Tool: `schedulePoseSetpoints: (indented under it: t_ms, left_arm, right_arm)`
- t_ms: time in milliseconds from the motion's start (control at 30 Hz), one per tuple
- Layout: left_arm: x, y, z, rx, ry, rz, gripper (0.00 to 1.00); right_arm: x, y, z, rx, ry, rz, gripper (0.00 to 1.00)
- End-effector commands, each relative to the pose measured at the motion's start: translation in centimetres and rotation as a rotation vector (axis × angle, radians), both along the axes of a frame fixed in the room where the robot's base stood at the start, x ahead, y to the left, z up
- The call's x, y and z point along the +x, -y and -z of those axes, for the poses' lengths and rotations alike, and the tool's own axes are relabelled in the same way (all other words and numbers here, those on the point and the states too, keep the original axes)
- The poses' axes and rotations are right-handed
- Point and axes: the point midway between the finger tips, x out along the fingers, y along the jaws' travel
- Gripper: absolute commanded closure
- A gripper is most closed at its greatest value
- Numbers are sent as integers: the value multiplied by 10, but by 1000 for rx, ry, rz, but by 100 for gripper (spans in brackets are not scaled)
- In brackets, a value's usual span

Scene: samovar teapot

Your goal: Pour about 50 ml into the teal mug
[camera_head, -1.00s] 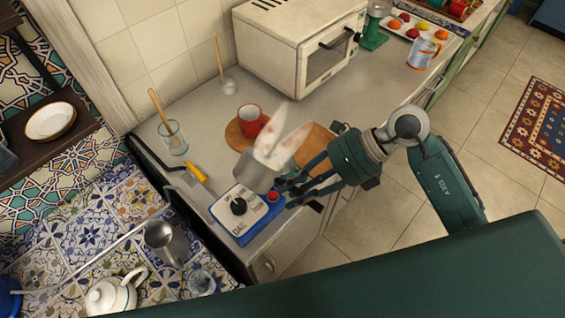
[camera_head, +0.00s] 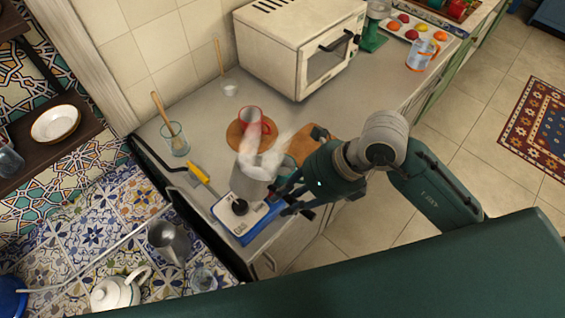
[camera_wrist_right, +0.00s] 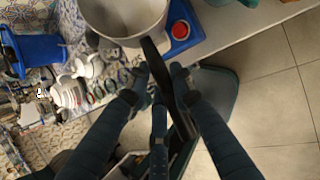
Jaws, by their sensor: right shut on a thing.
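My right gripper (camera_head: 282,198) is shut on the saucepan's black handle, which also shows between the fingers in the right wrist view (camera_wrist_right: 154,62). The saucepan looks roughly upright; I cannot tell whether it touches the appliance. Steam hides part of its rim and its contents. I cannot clearly make out a teal mug; a partly cut-off tray at the top right holds red and green items. My left gripper is not in view.
A white oven (camera_head: 300,50) stands further right. A glass with a wooden stick (camera_head: 175,140) and a yellow-handled tool (camera_head: 200,174) are to the left. The counter has free room before the oven.

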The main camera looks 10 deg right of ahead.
Motion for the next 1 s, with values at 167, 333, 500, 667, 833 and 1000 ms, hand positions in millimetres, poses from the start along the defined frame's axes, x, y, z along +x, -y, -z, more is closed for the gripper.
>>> schedulePoseSetpoints:
  t_ms: [167,333,500,667,833,1000]
  left_arm:
    - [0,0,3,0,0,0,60]
    - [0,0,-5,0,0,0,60]
    - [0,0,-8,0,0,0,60]
    - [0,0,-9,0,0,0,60]
    - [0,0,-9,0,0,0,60]
    - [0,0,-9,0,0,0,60]
  right_arm:
    - [-7,-12,4,-66,50,-8,100]
    - [-13,-22,-1,-147,98,-9,100]
    - [-18,-29,-2,-212,136,-7,100]
    - [-20,-32,-2,-245,155,-6,100]
    - [-20,-32,-1,-252,158,-5,100]
    - [-20,-32,-1,-251,157,-5,100]
